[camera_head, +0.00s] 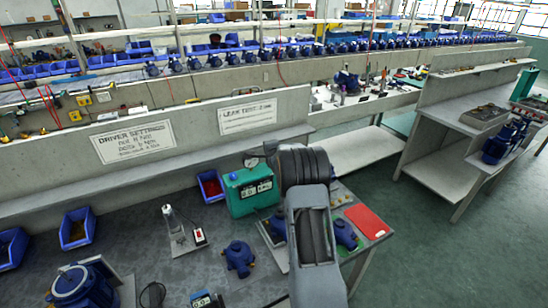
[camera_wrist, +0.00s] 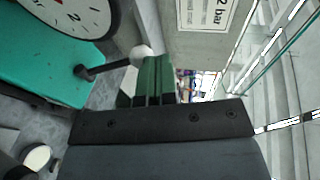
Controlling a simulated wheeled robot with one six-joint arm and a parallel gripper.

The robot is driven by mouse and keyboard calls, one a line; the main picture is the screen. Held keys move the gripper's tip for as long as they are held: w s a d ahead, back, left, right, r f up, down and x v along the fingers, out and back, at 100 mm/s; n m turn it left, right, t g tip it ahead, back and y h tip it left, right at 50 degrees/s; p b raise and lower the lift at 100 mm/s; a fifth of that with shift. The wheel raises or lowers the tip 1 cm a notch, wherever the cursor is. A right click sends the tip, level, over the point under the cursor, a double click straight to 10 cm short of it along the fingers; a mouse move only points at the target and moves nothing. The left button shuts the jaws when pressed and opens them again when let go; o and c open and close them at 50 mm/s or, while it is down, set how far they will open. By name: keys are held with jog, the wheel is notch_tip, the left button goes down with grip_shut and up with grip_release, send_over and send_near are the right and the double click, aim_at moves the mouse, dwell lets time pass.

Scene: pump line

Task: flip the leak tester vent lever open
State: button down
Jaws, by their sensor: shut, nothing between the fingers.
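The leak tester is a teal box (camera_head: 245,190) with a readout, on the bench in the head view. Its teal casing (camera_wrist: 45,62) fills the left of the wrist view, beside a white dial gauge (camera_wrist: 75,12). The vent lever (camera_wrist: 105,68) is a dark stem with a pale round knob, reaching from the casing toward the right of the wrist view. My gripper (camera_wrist: 154,62) shows green fingers pressed together, empty, with their tips right by the knob. I cannot tell whether they touch it. In the head view my arm hides the gripper and lever.
A red pad (camera_head: 366,221) lies right of my arm. Blue pump housings (camera_head: 238,258) stand on the bench in front of the tester. A blue bin (camera_head: 211,186) is left of the tester. A signed wall (camera_head: 247,116) rises behind it.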

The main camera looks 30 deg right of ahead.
jog(key=s+a+r+b, duration=0.1)
jog(key=s+a+r, duration=0.2)
jog(key=s+r, duration=0.4)
jog(key=v, duration=0.3)
jog(key=shift+s+f, duration=0.15)
jog(key=shift+s, duration=0.3)
jog(key=s+a+f+n+g, duration=0.2)
jog(key=s+f+n+g, duration=0.5)
jog(key=s+f+n, duration=0.15)
jog(key=s+a+r+n+g+y, duration=0.1)
jog(key=s+a+r+n, duration=0.3)
jog(key=s+a, duration=0.6)
jog(key=s+a+r+n+g+y, duration=0.2)
jog(key=s+a+r+n+y, duration=0.1)
jog(key=s+a+n, duration=0.4)
jog(key=shift+s+a+r+n, duration=0.35)
jog(key=shift+s+a+r, duration=0.35)
jog(key=shift+s+a, duration=1.2)
jog(key=shift+s+d, duration=0.2)
